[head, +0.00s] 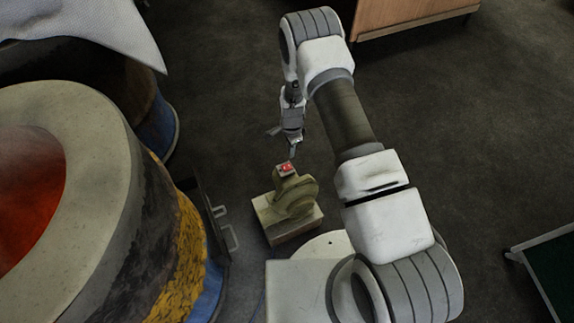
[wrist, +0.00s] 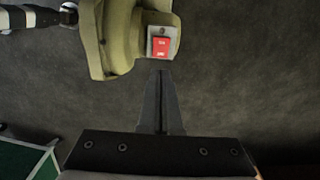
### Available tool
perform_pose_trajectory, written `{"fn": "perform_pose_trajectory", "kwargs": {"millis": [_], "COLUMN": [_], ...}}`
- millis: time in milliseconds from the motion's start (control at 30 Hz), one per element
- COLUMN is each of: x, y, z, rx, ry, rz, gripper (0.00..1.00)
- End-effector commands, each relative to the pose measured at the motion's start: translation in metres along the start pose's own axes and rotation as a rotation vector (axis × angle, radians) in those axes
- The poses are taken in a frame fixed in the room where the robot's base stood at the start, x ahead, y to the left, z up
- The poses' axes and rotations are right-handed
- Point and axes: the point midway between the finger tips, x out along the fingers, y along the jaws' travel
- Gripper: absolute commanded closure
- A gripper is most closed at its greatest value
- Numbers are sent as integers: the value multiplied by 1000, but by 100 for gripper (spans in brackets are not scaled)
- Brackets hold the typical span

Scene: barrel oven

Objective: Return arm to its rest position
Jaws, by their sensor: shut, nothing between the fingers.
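My arm is bent up and over from the lower right in the head view, with my gripper (head: 292,152) pointing down. The gripper's tips are just above a red switch (head: 287,168) on an olive-coloured blower (head: 294,196). In the wrist view my gripper (wrist: 161,75) has its two dark fingers together with nothing between them. The red switch (wrist: 161,47) shows just beyond the fingertips, on the side of the blower (wrist: 118,40). I cannot tell whether the tips touch the switch.
A wooden cabinet (head: 400,14) stands at the back. A green-topped table (head: 555,270) is at the right. Dark floor between them is open.

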Motion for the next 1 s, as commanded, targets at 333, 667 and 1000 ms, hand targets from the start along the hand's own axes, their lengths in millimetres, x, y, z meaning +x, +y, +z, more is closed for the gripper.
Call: {"fn": "perform_pose_trajectory", "kwargs": {"millis": [333, 667, 1000], "x": [-2, -90, -214], "y": [-1, -20, -18], "z": [0, -12, -25], "rx": [-2, -109, -282], "ry": [0, 2, 22], "rz": [-2, -58, -130], "gripper": [100, 100, 100]}}
